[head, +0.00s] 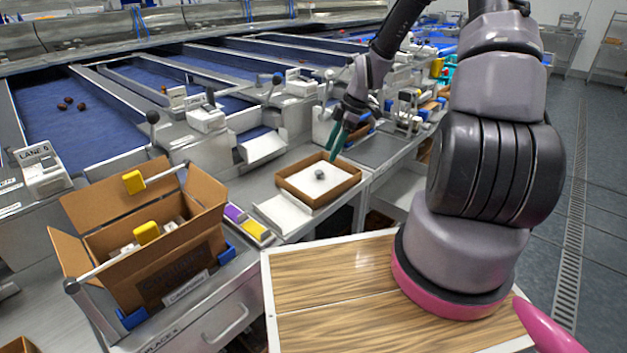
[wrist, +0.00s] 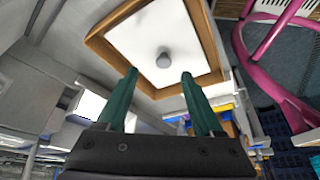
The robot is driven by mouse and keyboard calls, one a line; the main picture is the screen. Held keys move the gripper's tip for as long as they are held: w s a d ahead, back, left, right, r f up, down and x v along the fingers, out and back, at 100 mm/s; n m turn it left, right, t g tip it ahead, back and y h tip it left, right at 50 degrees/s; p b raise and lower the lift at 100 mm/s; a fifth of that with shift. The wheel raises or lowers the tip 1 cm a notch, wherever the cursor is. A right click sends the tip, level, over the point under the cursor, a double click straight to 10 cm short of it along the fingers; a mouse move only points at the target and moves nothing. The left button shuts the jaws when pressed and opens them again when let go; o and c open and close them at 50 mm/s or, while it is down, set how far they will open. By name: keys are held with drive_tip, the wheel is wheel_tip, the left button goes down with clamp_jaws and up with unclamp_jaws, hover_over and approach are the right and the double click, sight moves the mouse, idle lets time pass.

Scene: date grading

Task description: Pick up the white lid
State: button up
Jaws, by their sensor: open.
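The white lid (head: 305,182) is a flat white square with a small grey knob (head: 319,174) at its middle. It lies inside the rim of a shallow brown box (head: 335,192) on the grey bench. The lid also shows in the wrist view (wrist: 135,38), with its knob (wrist: 163,58) just beyond and between the fingertips as seen. My gripper (head: 335,145) has green fingers and hangs above the far side of the box. In the wrist view the fingers (wrist: 159,75) are apart and nothing is between them.
An open cardboard carton (head: 165,265) with yellow-topped items stands to the left. A white panel (head: 282,215) and a yellow block (head: 257,232) lie between carton and box. Lane machines (head: 206,120) stand behind. A wooden-topped surface (head: 330,300) is in front.

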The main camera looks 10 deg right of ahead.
sight(320, 171)
drive_tip(key=x, duration=0.2)
drive_tip(key=shift+s+a+f, duration=0.1)
drive_tip(key=shift+a+f, duration=0.05)
drive_tip(key=shift+f, duration=0.2)
drive_tip(key=x, duration=0.5)
drive_tip(key=shift+s+a+r, duration=0.1)
drive_tip(key=shift+s+a, duration=0.15)
drive_tip(key=shift+c, duration=0.3)
clamp_jaws()
